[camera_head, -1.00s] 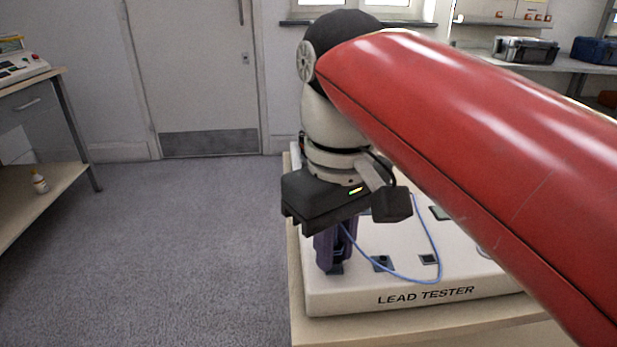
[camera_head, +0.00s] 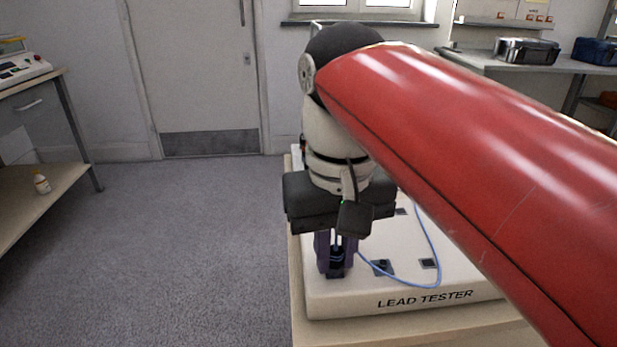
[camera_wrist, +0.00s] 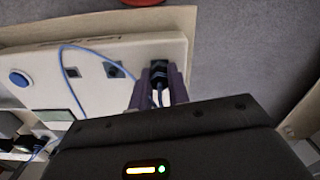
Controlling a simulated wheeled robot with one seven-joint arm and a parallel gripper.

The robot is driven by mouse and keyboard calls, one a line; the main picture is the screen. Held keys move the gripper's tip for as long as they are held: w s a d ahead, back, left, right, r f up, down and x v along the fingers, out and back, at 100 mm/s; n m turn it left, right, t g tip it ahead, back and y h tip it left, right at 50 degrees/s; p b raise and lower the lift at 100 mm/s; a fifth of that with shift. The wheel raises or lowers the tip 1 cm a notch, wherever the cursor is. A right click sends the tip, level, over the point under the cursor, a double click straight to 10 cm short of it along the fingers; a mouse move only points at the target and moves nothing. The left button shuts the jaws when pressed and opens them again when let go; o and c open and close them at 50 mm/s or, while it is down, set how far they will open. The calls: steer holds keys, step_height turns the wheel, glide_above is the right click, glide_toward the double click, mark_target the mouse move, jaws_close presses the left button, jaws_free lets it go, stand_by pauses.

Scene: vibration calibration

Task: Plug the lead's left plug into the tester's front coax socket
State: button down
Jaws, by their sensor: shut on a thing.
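The white lead tester (camera_head: 420,301) lies on a bench, its sockets set in its top face. My gripper (camera_head: 337,262) points down over the tester's front left corner. Its purple fingers are shut on a dark plug (camera_head: 337,258), which also shows between the fingers in the wrist view (camera_wrist: 159,70). The plug is upright, at a socket near the corner; I cannot tell whether it is seated. The lead's blue cable (camera_head: 436,250) loops from the plug to the right and back over the tester. A dark square socket (camera_head: 382,266) lies just right of the fingers. The lead's other end is hidden from the head camera.
In the wrist view a blue round button (camera_wrist: 19,77) and a grey panel (camera_wrist: 58,98) lie on the tester. A side table (camera_head: 60,165) stands at far left, a shelf with cases (camera_head: 525,50) at back right. The floor to the left is clear.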

steer(key=m, duration=0.3)
steer(key=shift+m+p, duration=0.3)
steer(key=shift+p, duration=0.1)
stand_by(0.4)
steer(key=shift+m+p, duration=0.45)
steer(key=shift+m, duration=1.75)
steer(key=c, duration=1.3)
jaws_free()
steer(key=shift+o, duration=0.2)
steer(key=shift+r, duration=0.2)
